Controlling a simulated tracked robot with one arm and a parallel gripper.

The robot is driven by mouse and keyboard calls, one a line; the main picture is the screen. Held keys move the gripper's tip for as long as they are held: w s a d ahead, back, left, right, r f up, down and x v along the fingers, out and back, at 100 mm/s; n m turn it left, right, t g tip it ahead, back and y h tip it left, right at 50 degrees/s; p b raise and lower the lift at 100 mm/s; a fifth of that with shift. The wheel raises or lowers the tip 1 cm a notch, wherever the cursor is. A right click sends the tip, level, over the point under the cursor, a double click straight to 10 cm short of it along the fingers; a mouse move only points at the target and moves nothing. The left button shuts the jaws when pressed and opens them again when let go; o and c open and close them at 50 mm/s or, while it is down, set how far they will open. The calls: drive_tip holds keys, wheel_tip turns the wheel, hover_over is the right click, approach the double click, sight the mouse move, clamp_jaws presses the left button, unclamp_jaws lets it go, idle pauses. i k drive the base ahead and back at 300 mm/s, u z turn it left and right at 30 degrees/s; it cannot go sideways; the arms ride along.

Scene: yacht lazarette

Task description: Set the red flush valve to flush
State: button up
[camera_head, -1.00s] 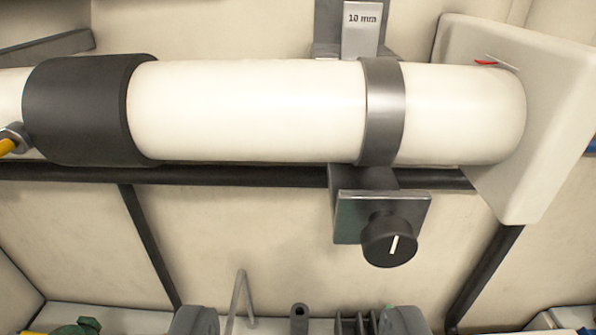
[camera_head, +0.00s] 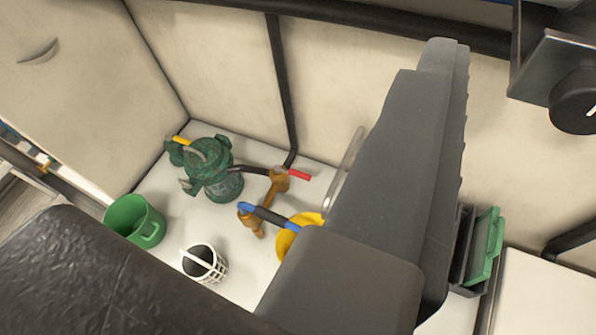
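The red flush valve (camera_head: 293,174) shows as a short red lever on a brass fitting (camera_head: 276,184), at the middle of the view, low against the back wall. The lever points right and slightly down. A dark hose runs from the fitting to a green corroded pump or strainer body (camera_head: 216,180). My gripper (camera_head: 441,55) is a large grey shape, seen nearly edge-on, right of the valve and closer to the camera. It is apart from the lever in the picture. Its fingers overlap, so the gap between them is hidden. I see nothing held.
Near the valve are a blue-handled brass valve (camera_head: 268,215), a yellow round thing (camera_head: 299,228), a green bucket (camera_head: 135,220) and a white basket (camera_head: 205,262). A black knob (camera_head: 577,100) hangs at upper right. A dark textured mass fills the lower left.

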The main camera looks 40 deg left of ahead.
sight(277, 169)
drive_tip(key=z, duration=1.2)
drive_tip(key=k, duration=1.45)
drive_tip(key=u, duration=1.15)
drive_tip(key=i, duration=1.15)
drive_tip(key=u, duration=0.1)
